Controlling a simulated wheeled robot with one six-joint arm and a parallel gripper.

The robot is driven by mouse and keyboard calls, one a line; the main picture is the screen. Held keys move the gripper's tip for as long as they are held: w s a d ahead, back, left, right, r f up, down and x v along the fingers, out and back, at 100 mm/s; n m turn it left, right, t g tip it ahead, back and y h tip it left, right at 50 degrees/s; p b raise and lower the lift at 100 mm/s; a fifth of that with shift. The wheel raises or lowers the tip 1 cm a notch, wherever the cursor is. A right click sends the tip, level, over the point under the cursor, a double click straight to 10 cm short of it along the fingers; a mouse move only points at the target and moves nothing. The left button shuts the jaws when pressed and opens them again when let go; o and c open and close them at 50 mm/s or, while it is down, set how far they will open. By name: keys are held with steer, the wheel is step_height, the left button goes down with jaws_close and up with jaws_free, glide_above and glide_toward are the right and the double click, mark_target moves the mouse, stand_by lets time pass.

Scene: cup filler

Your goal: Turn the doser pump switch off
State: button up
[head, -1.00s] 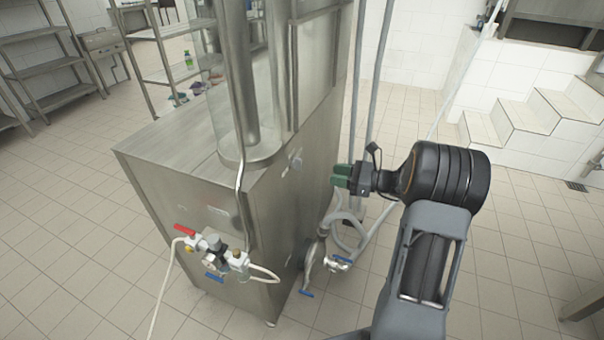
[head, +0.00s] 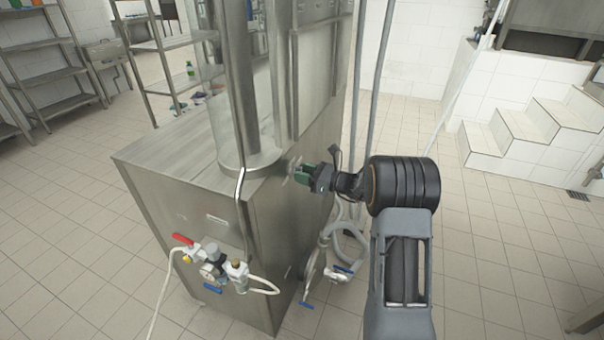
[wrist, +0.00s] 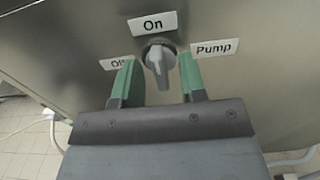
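The doser pump switch (wrist: 157,65) is a grey rotary knob on the steel side panel, seen in the wrist view. Its handle points down and slightly right in that picture. Labels around it read "On" (wrist: 153,24) above, "Pump" (wrist: 214,48) at the right, and a partly covered "Off" (wrist: 118,64) at the left. My gripper (wrist: 158,84) is open, its green fingers on either side of the knob with gaps visible. The left finger partly covers the "Off" label. In the head view my gripper (head: 299,174) is at the machine's side panel, and the knob is mostly hidden.
The steel cup filler (head: 200,185) fills the middle. Red and blue valves with a gauge (head: 213,262) sit on its front. Hoses and a blue-handled valve (head: 338,268) stand low beside my arm. Open tiled floor lies at the right, before white steps (head: 530,130).

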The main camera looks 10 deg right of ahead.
steer(key=shift+w+a, duration=0.25)
steer(key=shift+a, duration=0.05)
jaws_close()
stand_by(0.3)
